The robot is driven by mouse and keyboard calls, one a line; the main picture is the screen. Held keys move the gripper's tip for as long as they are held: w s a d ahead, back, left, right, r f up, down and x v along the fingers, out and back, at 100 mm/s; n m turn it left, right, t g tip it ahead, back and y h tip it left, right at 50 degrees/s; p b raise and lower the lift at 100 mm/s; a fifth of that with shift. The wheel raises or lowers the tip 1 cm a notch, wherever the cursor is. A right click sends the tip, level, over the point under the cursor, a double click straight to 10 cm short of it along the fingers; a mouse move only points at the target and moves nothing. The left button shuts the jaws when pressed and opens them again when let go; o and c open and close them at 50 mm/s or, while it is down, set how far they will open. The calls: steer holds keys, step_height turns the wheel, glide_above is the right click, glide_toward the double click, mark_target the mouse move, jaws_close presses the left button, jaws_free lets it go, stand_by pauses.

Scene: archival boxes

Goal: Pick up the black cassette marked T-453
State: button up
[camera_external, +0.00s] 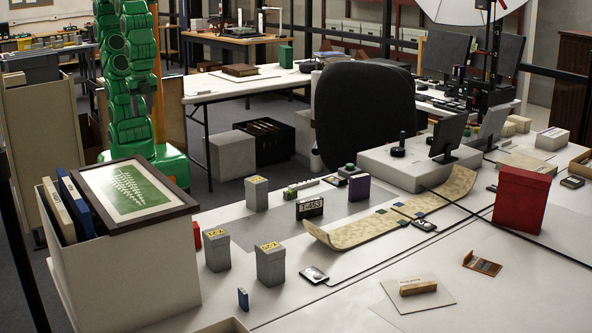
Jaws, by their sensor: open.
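The black cassette marked T-453 (310,208) stands upright on the white table, near the middle of the view. Its pale label faces the camera and reads T-453. My green arm is at the upper left, behind the big grey box and away from the cassette. The arm runs out of the top of the picture, and I cannot see my gripper.
Grey canisters with yellow labels (270,264) stand left of the cassette. A large grey box (150,270) with a framed fern picture (131,190) stands at the left. A black chair (364,115) is behind the table.

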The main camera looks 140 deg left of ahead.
steer(key=shift+o, duration=0.3)
steer(key=w+a+f+m+g+y, duration=0.1)
steer(key=w+a+y, duration=0.3)
steer(key=w+a, duration=0.5)
steer(key=w+a+f+m+g+y, duration=0.15)
steer(key=w+a+y, duration=0.25)
steer(key=a, duration=0.8)
steer(key=m+t+y, duration=0.5)
steer(key=m+y, duration=0.1)
steer(key=m, duration=0.9)
glide_above(297, 205)
steer(key=s+d, duration=0.1)
steer(key=s, duration=0.2)
step_height(297, 205, down, 20)
steer(key=f, duration=0.2)
steer(key=w+d+f+m+t, duration=0.1)
steer(key=f, duration=0.1)
steer(key=w+f+m, duration=0.1)
steer(key=f, duration=0.1)
steer(key=shift+w+d+f+h, duration=0.15)
steer(key=shift+w+d+h, duration=0.05)
steer(key=shift+h, duration=0.2)
steer(key=shift+x, duration=3.9)
steer(key=shift+w, duration=0.15)
